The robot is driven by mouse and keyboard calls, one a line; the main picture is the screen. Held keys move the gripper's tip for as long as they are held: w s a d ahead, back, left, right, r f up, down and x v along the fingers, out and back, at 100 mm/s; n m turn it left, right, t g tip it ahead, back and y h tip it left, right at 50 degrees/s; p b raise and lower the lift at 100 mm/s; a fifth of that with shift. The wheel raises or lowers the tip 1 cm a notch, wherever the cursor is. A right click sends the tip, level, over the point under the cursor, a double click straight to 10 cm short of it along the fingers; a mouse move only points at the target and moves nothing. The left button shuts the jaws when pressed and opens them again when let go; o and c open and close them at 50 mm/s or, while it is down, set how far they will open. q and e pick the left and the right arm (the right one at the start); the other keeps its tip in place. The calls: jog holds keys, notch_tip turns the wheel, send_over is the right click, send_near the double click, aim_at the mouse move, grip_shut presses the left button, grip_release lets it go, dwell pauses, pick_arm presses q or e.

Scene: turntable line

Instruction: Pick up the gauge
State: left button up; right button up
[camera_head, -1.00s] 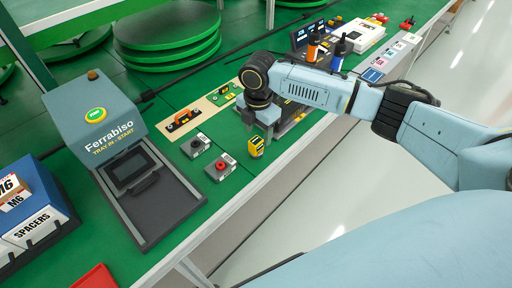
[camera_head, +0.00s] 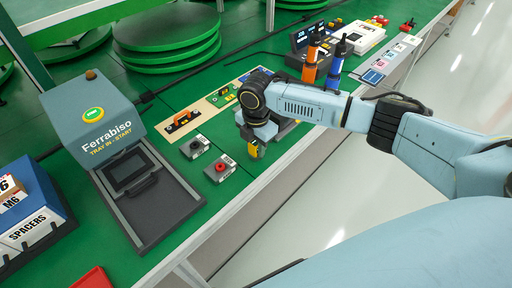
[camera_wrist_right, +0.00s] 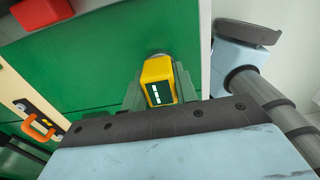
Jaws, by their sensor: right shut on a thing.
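The gauge (camera_head: 253,152) is a small yellow block with a dark face, near the front edge of the green bench. My right gripper (camera_head: 256,142) is over it from above and shut on it. In the right wrist view the gauge (camera_wrist_right: 158,82) sits between the two grey-green fingers, its dark display with white marks facing the camera. The gripper hides part of the gauge in the head view. I cannot tell whether it still touches the bench. My left gripper is not in view.
A box with a black knob (camera_head: 194,146) and one with a red button (camera_head: 220,168) stand left of the gauge. A beige board (camera_head: 205,107) with an orange handle lies behind. The Ferrabiso machine (camera_head: 92,120) is further left. Orange (camera_head: 311,60) and blue (camera_head: 336,62) tools stand right.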

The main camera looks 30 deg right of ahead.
grip_shut()
